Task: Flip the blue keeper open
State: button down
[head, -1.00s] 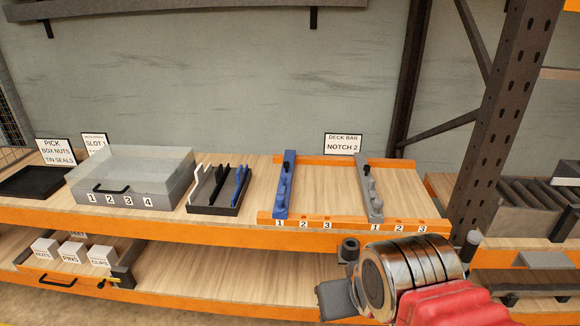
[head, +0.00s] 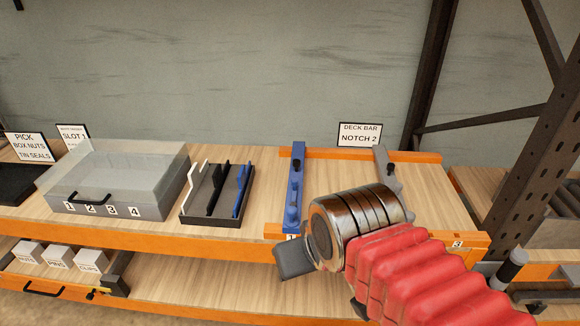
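A blue bar (head: 295,190) lies front to back across the orange-edged deck, at the mark 1 end. Small blue raised parts (head: 292,215) and a dark knob sit on it; I cannot tell which part is the keeper or whether it is open. My gripper (head: 293,262) shows only as a dark grey piece beyond my silver wrist, low in front of the blue bar's near end. It looks apart from the bar. Its fingers are mostly hidden, so I cannot see if it is open or holds anything.
A grey bar (head: 385,165) stands to the right, partly behind my wrist. A black tray (head: 238,212) with white, black and blue upright pieces is left of the deck. A clear-lidded grey box (head: 150,207) is further left. A "Notch 2" sign (head: 359,135) stands behind.

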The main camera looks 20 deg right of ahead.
aim_at(295, 182)
jog(key=u, duration=0.15)
jog(key=i, duration=0.85)
jog(key=u, duration=0.2)
